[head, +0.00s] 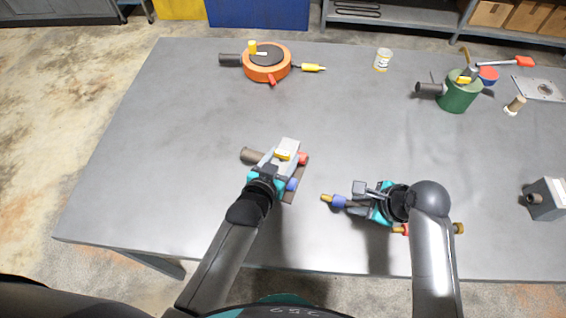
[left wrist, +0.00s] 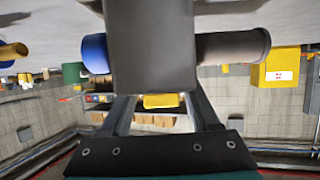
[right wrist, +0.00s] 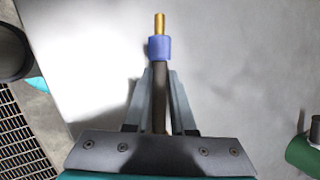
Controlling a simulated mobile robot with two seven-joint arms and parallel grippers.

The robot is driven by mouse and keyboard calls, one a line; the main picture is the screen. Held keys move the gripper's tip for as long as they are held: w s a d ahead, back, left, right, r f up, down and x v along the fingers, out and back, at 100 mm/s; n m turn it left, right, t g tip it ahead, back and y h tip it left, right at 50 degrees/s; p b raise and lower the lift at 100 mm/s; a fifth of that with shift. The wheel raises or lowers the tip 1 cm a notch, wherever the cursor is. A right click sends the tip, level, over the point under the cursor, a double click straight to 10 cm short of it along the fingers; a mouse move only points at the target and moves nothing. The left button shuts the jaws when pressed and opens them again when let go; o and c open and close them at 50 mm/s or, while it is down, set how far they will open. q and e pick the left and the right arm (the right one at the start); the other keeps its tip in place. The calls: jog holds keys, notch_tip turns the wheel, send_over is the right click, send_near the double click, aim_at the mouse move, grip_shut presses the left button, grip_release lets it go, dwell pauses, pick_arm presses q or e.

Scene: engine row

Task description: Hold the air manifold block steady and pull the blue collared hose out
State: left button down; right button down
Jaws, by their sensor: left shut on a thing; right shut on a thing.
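The air manifold block (head: 288,145) is grey with a yellow patch, a blue port ring (head: 291,184), a red one (head: 303,158) and a dark stub on the left. My left gripper (head: 277,164) is shut on it; the block (left wrist: 150,50) fills the middle of the left wrist view. The blue collared hose (head: 339,201) has a blue collar and a brass tip, and is apart from the block to its right. My right gripper (head: 366,205) is shut on the dark hose behind the collar; the collar (right wrist: 160,48) and tip point away from the fingers.
A part with a red collar and brass end (head: 459,228) lies partly hidden under my right arm. An orange round device (head: 267,66), a can (head: 383,60), a green cylinder (head: 459,95) and a grey block (head: 546,199) stand around.

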pick_arm(q)
jog(key=shift+s+f, duration=0.15)
jog(key=shift+f, duration=0.15)
pick_arm(e)
jog(key=shift+r, duration=2.6)
pick_arm(q)
jog(key=c, duration=0.5)
grip_release()
jog(key=o, duration=0.5)
jog(key=shift+r, duration=0.25)
jog(key=shift+c, duration=0.2)
jog(key=v, duration=1.1)
jog(key=shift+s+r, duration=0.2)
jog(key=shift+s, duration=0.1)
